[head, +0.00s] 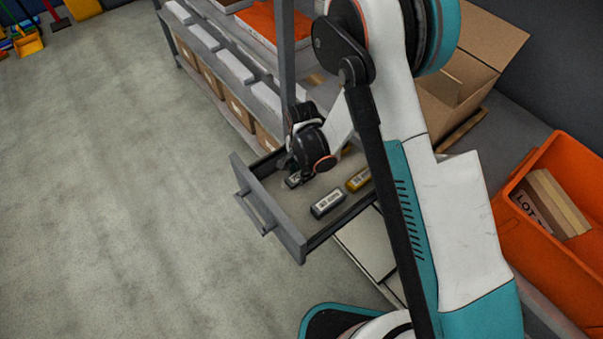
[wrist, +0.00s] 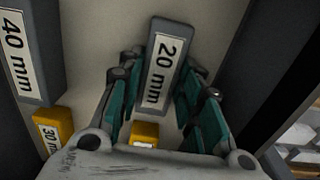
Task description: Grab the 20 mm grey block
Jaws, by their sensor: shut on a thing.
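The 20 mm grey block (wrist: 163,62) stands out in the wrist view, with its white "20 mm" label facing the camera. My gripper (wrist: 160,84) is shut on it, with one teal-padded finger on each side. In the head view my gripper (head: 291,168) reaches down into the open drawer, and the grey block (head: 293,181) shows only in part beneath it. I cannot tell whether the block touches the drawer floor.
The drawer (head: 275,222) also holds a grey 40 mm block (head: 328,203), a yellow 30 mm block (head: 358,179) and another yellow block (wrist: 145,133). Drawer walls stand close around my gripper.

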